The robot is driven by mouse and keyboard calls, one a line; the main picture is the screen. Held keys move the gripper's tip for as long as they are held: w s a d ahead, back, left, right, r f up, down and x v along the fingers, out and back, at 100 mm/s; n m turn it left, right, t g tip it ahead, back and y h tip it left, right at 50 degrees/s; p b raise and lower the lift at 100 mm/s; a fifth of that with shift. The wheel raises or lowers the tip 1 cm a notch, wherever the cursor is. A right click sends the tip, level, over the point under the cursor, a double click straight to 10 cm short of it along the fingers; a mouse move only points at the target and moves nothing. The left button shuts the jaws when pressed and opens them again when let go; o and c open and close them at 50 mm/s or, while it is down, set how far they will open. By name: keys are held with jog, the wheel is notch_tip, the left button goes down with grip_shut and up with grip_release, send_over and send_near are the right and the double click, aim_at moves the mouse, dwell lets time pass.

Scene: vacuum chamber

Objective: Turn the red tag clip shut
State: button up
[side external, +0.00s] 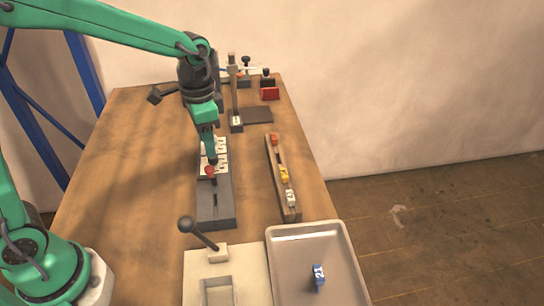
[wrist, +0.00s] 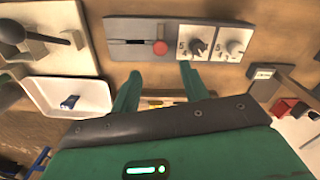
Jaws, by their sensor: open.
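My gripper (side external: 212,157) is over the grey panel, near its red knob; I cannot tell whether it touches. In the wrist view my gripper (wrist: 160,69) has its fingers apart with nothing held between them. A narrow rack (side external: 271,160) to the right carries a red-orange clip (side external: 274,139) at its far end, a yellow clip (side external: 284,173) and a white clip (side external: 291,197). The red-orange one looks like the red tag clip; whether it is open or shut is too small to tell. In the wrist view the rack is mostly hidden by my gripper.
The grey panel (side external: 215,209) has a red knob (wrist: 160,47) and two dials (wrist: 197,47). A black-knobbed lever (side external: 204,236) stands in front. A post (side external: 236,95) and a red block (side external: 270,94) stand at the back.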

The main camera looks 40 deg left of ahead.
aim_at(211, 167)
jog(key=shift+f, duration=3.9)
grip_shut()
